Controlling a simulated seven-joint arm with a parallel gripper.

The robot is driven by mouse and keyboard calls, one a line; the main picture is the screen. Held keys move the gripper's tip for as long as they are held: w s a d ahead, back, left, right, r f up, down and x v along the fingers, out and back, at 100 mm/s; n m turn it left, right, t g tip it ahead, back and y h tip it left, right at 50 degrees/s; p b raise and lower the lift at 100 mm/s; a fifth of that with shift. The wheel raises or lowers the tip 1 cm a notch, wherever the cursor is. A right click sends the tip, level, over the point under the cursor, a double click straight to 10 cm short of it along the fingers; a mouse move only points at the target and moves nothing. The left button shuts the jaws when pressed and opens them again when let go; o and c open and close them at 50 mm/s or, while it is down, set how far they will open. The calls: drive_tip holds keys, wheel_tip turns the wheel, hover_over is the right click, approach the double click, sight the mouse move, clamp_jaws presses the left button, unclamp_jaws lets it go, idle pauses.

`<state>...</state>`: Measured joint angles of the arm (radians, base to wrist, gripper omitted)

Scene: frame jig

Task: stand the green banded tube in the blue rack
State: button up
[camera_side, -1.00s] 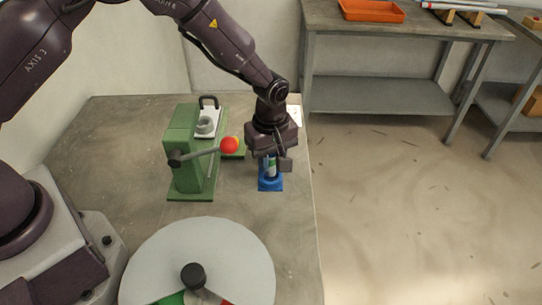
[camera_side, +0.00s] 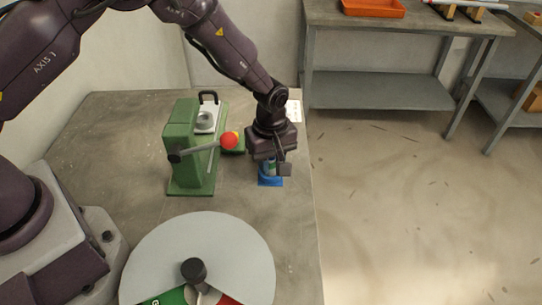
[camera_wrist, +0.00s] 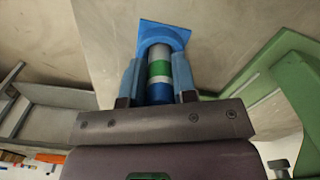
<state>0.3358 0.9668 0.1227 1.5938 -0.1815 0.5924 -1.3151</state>
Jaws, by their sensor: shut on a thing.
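The tube (camera_wrist: 159,53) is pale grey with a green band and a blue end nearest my wrist. My gripper (camera_wrist: 158,72) is shut on the tube, one finger on each side of it. The blue rack (camera_wrist: 178,34) is directly beyond the tube's far end in the wrist view. In the side view the blue rack (camera_side: 270,181) stands near the table's right edge, with my gripper (camera_side: 271,168) close above it. The tube looks upright and in line with the rack. My gripper hides most of it there, and I cannot tell how deep its lower end is.
A green press (camera_side: 184,150) with a red-knobbed lever (camera_side: 229,141) stands just left of my gripper. A grey disc (camera_side: 235,240) with a dark knob is at the table's front. A bench with an orange tray (camera_side: 372,8) is at the back right.

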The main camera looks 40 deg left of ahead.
drive_tip(key=o, duration=1.2)
drive_tip(key=shift+c, duration=0.2)
drive_tip(key=shift+r, duration=0.1)
drive_tip(key=shift+r, duration=0.65)
drive_tip(key=shift+r, duration=3.5)
